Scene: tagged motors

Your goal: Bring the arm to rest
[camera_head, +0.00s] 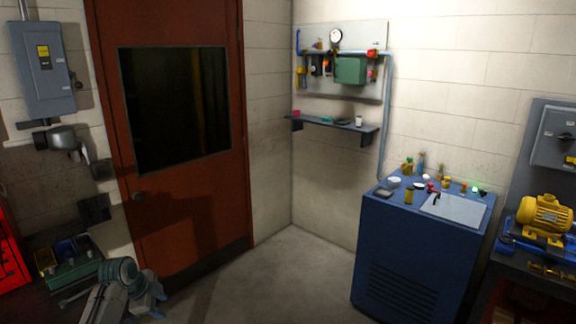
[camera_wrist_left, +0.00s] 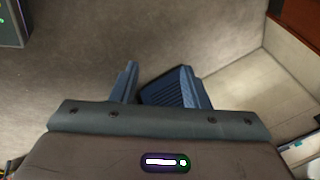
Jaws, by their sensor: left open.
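My left arm comes in at the bottom left of the head view, low in front of the red-brown door. Its gripper (camera_head: 153,297) is small there, and its fingers are hard to make out. In the left wrist view the two blue fingers of my left gripper (camera_wrist_left: 155,75) stand apart with nothing held between them. My right arm and gripper do not show in either view.
A tray (camera_head: 75,272) with small items stands left of my left arm, beside a red cabinet (camera_head: 12,255). The door (camera_head: 190,200) is shut. A blue cabinet (camera_head: 405,255) with bottles on top and a yellow motor (camera_head: 545,214) are at right. The middle floor (camera_head: 285,275) is clear.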

